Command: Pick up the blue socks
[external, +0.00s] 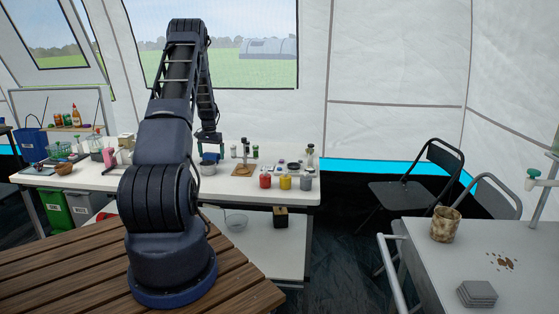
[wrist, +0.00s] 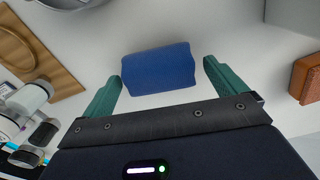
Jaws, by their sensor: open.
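The blue socks (wrist: 158,70) show in the wrist view as a folded dark blue bundle on the white table top. My gripper (wrist: 163,78) has its two green fingers spread apart, one to the left and one to the right of the bundle's near part. The fingers look empty, and I cannot tell how high they are above the table. In the external view my arm reaches down over the long white table (external: 170,187), with my gripper (external: 209,150) above a blue thing (external: 209,157), likely the socks, partly hidden.
A brown block (wrist: 306,80) is at the right.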

